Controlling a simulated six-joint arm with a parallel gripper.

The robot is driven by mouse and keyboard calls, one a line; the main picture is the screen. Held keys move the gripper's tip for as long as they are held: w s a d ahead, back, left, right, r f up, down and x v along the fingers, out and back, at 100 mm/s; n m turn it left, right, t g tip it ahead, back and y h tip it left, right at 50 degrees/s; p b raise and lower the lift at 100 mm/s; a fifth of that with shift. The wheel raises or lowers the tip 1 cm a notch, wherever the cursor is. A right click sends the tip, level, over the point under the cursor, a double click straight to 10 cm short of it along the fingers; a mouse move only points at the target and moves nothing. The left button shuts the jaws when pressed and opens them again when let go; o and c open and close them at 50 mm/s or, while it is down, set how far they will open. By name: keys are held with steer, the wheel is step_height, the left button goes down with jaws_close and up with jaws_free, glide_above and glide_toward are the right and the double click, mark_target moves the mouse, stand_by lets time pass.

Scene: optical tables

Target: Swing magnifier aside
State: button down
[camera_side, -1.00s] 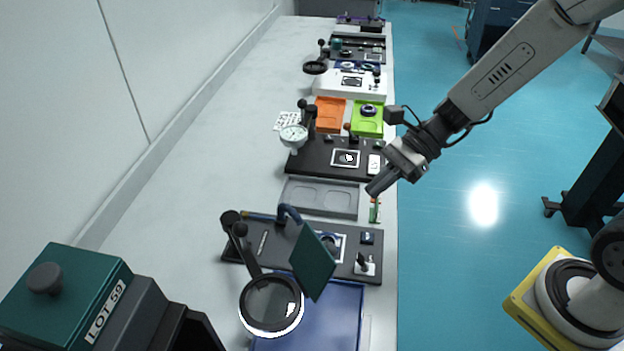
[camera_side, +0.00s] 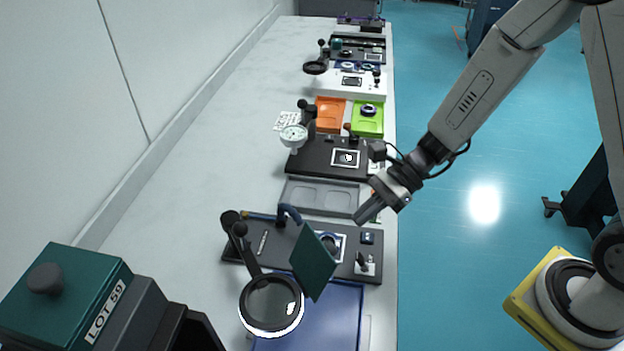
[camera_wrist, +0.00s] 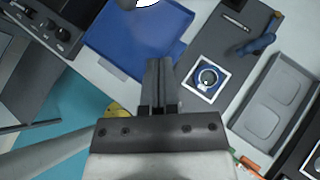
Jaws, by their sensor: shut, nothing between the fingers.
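The magnifier (camera_side: 271,304) is a round black-rimmed lens on a black arm at the near end of the bench, in the side view. Its arm runs up to a black joint (camera_side: 239,229) at the left end of a dark base plate (camera_side: 262,259). The lens hangs over the left part of a blue tray. My gripper (camera_side: 361,218) is shut and empty, above the bench's right edge, right of and behind the magnifier and apart from it. In the wrist view the shut fingers (camera_wrist: 159,66) point toward the blue tray (camera_wrist: 132,42).
A green box marked LOT 59 (camera_side: 66,292) is at the near left. A grey tray (camera_side: 320,197) lies behind the base plate. The bench's left side is largely clear.

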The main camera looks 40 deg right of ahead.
mark_target(299, 262)
steer(key=shift+w+a+f, duration=0.15)
steer(key=shift+a+f, duration=0.3)
steer(key=shift+a, duration=1.2)
steer(key=shift+w+a+f, duration=0.2)
steer(key=shift+a+f, duration=0.3)
steer(key=shift+a, duration=1.15)
steer(key=shift+w+a+f, duration=0.15)
steer(key=shift+a+f, duration=0.3)
steer(key=shift+a, duration=1.2)
steer(key=shift+s+a, duration=0.1)
steer(key=shift+a, duration=0.05)
